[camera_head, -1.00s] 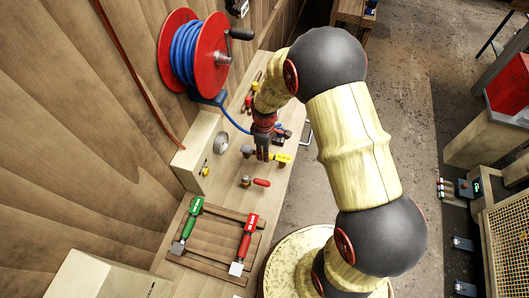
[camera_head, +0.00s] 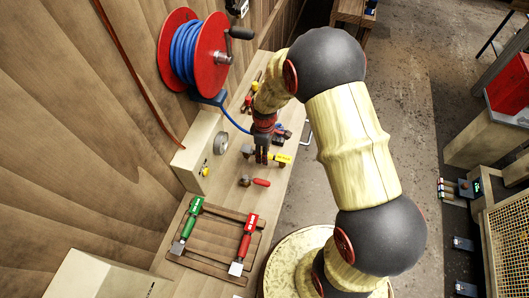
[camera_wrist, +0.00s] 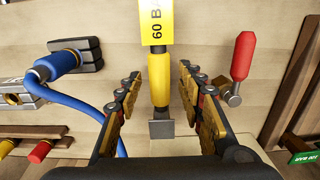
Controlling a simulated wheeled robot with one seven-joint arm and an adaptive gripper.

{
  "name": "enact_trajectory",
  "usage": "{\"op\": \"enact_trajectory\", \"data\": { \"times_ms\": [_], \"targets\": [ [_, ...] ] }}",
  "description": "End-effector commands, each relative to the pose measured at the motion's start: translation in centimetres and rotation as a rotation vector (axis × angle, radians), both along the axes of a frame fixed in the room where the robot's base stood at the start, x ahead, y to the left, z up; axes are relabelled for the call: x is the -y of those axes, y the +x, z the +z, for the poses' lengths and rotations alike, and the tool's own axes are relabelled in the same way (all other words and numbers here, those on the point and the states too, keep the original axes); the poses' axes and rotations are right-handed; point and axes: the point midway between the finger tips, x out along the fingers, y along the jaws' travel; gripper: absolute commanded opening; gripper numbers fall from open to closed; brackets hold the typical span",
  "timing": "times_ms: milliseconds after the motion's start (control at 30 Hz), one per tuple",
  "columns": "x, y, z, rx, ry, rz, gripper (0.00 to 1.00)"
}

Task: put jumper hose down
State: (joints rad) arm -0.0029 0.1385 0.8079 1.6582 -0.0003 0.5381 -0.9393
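A short yellow hose piece with a yellow "60 BAR" tag, seemingly the jumper hose (camera_wrist: 159,92), lies on the wooden bench. It has a dark grey block-like end nearest me in the wrist view. In the head view its yellow tag (camera_head: 282,158) shows beside my gripper (camera_head: 262,156). In the wrist view my gripper (camera_wrist: 160,80) is open. Its two fingers stand on either side of the yellow piece, with a gap on both sides. The head view hides most of the piece behind my gripper.
A blue hose (camera_wrist: 82,104) with a fitting lies left of my gripper. A red-handled part (camera_wrist: 242,57) lies close on the right. A red reel (camera_head: 210,55) hangs on the wall.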

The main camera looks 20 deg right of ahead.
Motion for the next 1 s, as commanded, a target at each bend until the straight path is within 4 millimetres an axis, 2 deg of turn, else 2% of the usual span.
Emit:
{"op": "enact_trajectory", "data": {
  "times_ms": [167,600,867,967,1000],
  "targets": [
    [0.0,0.2,1.4,0.004,0.0,0.0,0.38],
    [0.0,0.1,9.9,0.002,0.0,0.0,0.38],
    [0.0,0.0,12.5,0.005,0.0,-0.005,0.38],
    [0.0,-0.3,14.7,0.029,0.001,-0.044,0.38],
    [0.0,-0.6,16.2,0.047,0.002,-0.072,0.38]
  ]
}}
